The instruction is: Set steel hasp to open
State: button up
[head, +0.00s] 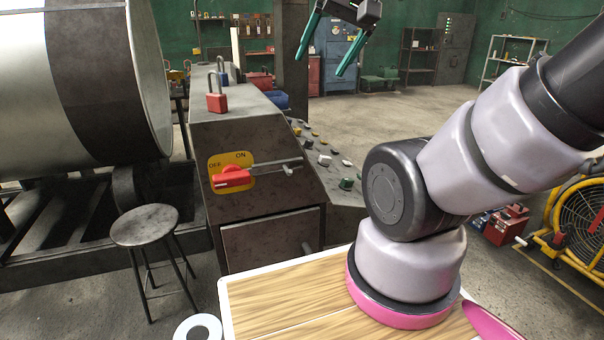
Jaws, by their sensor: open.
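A grey metal bar that looks like the steel hasp (288,167) runs across the sloped front of the dark cabinet (212,133), to the right of the yellow OFF/ON plate (214,162). A red switch handle (232,178) sits on the plate, its left end below the OFF mark. I cannot tell from here whether the hasp is open or closed. My gripper (321,66) is at the top of the view, with two teal fingers spread apart and nothing between them. It hangs above and to the right of the cabinet, apart from the hasp.
A red padlock (216,102) and a blue padlock (222,77) stand on the cabinet top. A console with several buttons (324,160) is behind the cabinet's right side. A stool (145,225) stands at left below a large drum (85,70). A yellow fan (580,225) is at right.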

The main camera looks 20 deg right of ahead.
aim_at(288, 172)
jog(key=k+j, duration=0.5)
jog(key=j, duration=0.15)
jog(key=k+j, duration=0.55)
jog(key=j, duration=0.15)
jog(key=z, duration=0.05)
